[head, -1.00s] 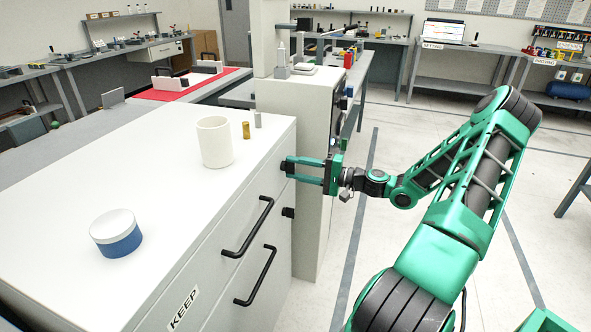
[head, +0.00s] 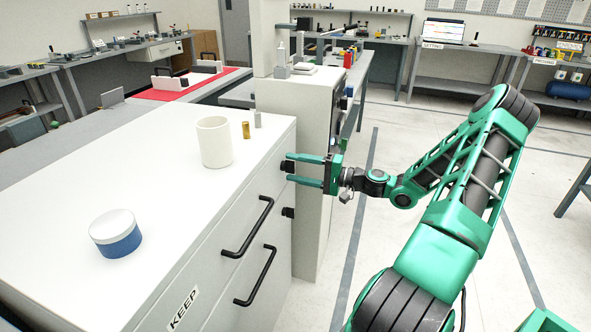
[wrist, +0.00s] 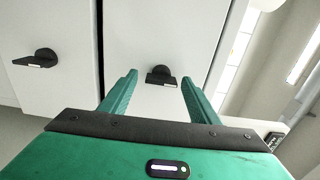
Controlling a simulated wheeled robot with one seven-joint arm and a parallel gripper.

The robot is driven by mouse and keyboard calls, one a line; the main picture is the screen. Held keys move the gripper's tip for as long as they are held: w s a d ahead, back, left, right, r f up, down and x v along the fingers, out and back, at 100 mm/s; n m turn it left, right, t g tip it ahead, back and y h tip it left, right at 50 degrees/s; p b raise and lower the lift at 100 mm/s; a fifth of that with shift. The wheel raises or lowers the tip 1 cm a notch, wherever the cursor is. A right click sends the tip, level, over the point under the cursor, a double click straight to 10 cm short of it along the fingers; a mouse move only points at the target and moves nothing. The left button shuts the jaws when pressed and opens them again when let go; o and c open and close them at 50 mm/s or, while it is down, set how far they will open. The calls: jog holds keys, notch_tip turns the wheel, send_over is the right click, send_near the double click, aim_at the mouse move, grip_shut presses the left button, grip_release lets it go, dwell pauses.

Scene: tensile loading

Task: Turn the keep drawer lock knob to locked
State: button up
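The white cabinet (head: 60,200) has a KEEP label (head: 184,307) on its front and two closed drawers with black bar handles (head: 247,228). A black upper lock knob (head: 287,166) sits near the front's far top corner. A black lower knob (head: 288,212) is below it. My gripper (head: 292,168) is open at the upper knob. In the wrist view the upper knob (wrist: 160,75) shows between and beyond my two green fingertips, with space on both sides. Its bar lies roughly crosswise with a pale mark. The other knob (wrist: 38,58) is farther left.
A white cup (head: 214,142), a brass cylinder (head: 246,130), a small grey piece (head: 257,120) and a blue jar with a white lid (head: 116,233) stand on the cabinet top. A tall pale machine (head: 310,120) stands just behind my gripper. The floor to the right is open.

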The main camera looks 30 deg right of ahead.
jog(key=v, duration=1)
jog(key=shift+s+d, duration=0.25)
jog(key=shift+s, duration=0.05)
jog(key=s+a+f+n+g+h, duration=0.2)
jog(key=s+a+f+g, duration=0.15)
jog(key=a+g, duration=0.2)
jog(key=s+a+f+n+g+h, duration=0.1)
jog(key=s+a+f+n+g, duration=0.1)
jog(key=s+a+n+g, duration=0.25)
jog(key=s+r+m+g+h, duration=0.1)
jog(key=s+r+g+h, duration=0.1)
jog(key=s+r+h, duration=0.2)
jog(key=s+a+r+m+g+h, duration=0.1)
jog(key=s+r+g+h, duration=0.1)
jog(key=s+r, duration=0.8)
jog(key=s+h, duration=0.1)
jog(key=s, duration=0.5)
jog(key=shift+a+m+h, duration=0.2)
jog(key=shift+m+h, duration=0.15)
jog(key=shift+h, duration=0.05)
